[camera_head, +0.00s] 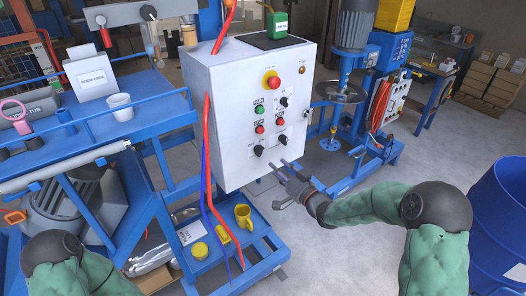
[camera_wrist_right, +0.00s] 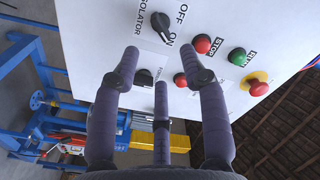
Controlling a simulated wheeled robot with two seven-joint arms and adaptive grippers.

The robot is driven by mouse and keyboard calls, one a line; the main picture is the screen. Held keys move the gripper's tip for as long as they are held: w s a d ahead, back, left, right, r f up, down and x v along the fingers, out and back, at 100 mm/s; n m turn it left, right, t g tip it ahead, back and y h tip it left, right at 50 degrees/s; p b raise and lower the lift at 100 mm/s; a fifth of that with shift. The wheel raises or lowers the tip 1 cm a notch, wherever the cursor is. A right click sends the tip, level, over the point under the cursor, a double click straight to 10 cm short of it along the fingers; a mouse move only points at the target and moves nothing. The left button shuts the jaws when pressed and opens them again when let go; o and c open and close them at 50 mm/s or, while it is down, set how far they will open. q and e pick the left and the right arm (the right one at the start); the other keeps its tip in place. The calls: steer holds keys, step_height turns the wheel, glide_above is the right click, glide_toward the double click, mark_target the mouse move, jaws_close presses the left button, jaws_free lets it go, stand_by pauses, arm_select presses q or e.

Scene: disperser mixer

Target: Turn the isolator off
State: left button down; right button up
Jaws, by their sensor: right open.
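The isolator is a black rotary knob (camera_head: 258,150) at the lower left of the white control box's front (camera_head: 230,90). In the right wrist view the knob (camera_wrist_right: 162,22) is at the top, beside the labels ISOLATOR, OFF and ON. Its pale mark appears to lie on the ON side, though it is small. My right gripper (camera_head: 284,171) is open and empty, off the box's lower right corner. In the wrist view its three spread fingers (camera_wrist_right: 160,66) point at the panel, apart from the isolator. My left gripper is out of view.
Red and green buttons, other knobs and a red emergency stop (camera_head: 271,83) share the panel. A second black knob (camera_wrist_right: 144,77) is close to the fingertips in the wrist view. Hoses hang down the box's left side.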

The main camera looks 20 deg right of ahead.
mark_target(259, 150)
steer(key=x, duration=0.9)
steer(key=shift+w, duration=0.4)
steer(key=shift+f, duration=0.15)
jaws_close()
